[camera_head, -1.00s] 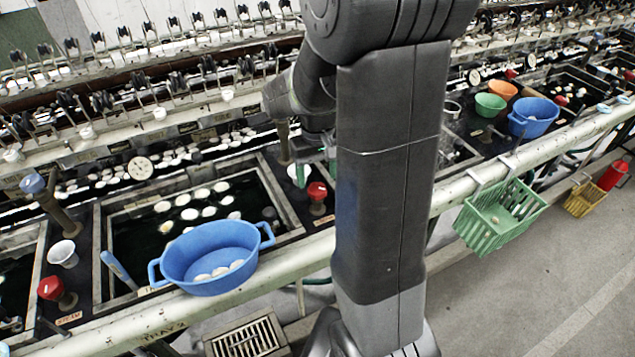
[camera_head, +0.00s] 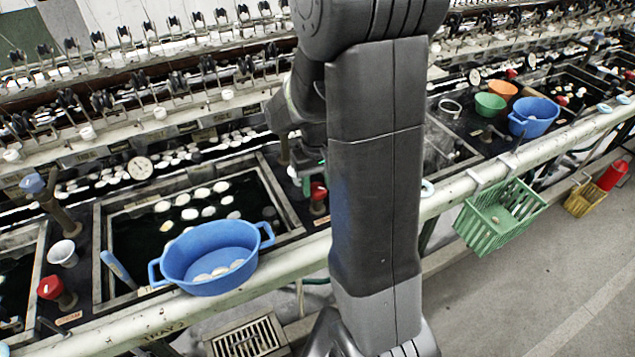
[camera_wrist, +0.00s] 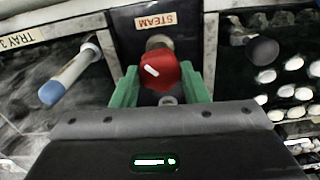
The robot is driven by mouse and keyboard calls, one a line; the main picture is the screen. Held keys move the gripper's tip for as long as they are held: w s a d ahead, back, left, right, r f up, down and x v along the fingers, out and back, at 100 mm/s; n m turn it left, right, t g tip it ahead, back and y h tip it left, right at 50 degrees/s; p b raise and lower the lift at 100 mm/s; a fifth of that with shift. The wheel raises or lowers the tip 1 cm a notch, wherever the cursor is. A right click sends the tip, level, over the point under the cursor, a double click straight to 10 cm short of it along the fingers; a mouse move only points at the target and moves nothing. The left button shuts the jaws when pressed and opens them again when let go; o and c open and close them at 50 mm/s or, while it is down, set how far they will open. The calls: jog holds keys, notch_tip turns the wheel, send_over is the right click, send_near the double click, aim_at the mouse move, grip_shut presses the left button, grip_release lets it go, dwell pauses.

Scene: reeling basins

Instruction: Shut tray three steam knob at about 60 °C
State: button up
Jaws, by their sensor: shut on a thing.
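A TRAY 3 label (camera_wrist: 20,40) is at the wrist view's left. I see no readable dial for this tray; my arm hides much of it.
A blue-tipped handle (camera_wrist: 70,75) lies left of the knob and a dark round knob (camera_wrist: 262,50) right of it. A blue basin (camera_head: 210,258) sits on the front rail at left. A round dial (camera_head: 140,168) stands behind the neighbouring tray, too small to read.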

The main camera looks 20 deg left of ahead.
aim_at(318, 188)
jog(key=m, duration=0.4)
jog(key=shift+m, duration=2.1)
jog(key=o, duration=1)
jog(key=shift+c, duration=0.2)
notch_tip(318, 188, up, 14)
jog(key=shift+f, duration=0.1)
